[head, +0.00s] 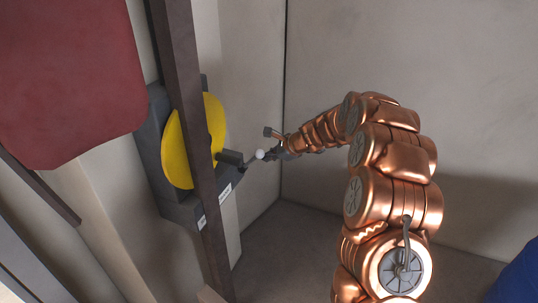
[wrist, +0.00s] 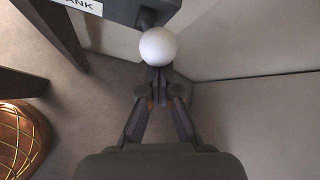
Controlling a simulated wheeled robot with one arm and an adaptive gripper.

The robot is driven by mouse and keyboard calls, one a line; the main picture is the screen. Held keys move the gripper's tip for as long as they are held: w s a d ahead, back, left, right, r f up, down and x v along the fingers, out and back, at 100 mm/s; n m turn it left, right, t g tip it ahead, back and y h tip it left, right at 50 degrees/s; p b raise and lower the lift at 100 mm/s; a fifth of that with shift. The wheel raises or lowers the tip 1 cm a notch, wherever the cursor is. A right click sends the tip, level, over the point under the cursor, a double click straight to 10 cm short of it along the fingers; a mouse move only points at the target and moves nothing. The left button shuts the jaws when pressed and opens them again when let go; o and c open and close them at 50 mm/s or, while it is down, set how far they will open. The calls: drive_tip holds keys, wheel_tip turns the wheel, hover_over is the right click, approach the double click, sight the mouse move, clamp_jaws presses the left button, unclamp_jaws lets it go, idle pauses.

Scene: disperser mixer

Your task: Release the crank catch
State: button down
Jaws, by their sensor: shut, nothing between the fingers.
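The crank unit is a dark grey box (head: 184,207) with a yellow disc (head: 175,150) on the wall at the left in the head view. A dark stub (head: 230,157) sticks out from it to the right and a thin rod leads to a white ball knob (head: 260,154). My gripper (head: 272,155) is at the knob. In the wrist view the white knob (wrist: 158,47) sits just past the tips of my gripper (wrist: 158,72). The fingers are shut with nothing between them. I cannot tell whether the tips touch the knob.
A dark upright post (head: 192,130) stands in front of the disc and hides part of it. A dark red panel (head: 68,80) is at the upper left. Grey walls meet in a corner behind my arm. The floor (head: 310,245) below is clear.

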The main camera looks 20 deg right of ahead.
drive_tip(key=shift+w+a+r+p, duration=0.2)
drive_tip(key=shift+r+p, duration=0.1)
drive_tip(key=shift+r, duration=0.15)
idle(0.4)
drive_tip(key=d+f+b, duration=0.1)
drive_tip(key=d+f, duration=0.2)
drive_tip(key=f, duration=0.1)
drive_tip(key=r+b+v, duration=0.1)
drive_tip(key=b+v, duration=0.1)
drive_tip(key=v, duration=0.8)
drive_tip(key=shift+w+a, duration=0.2)
drive_tip(key=shift+w, duration=0.05)
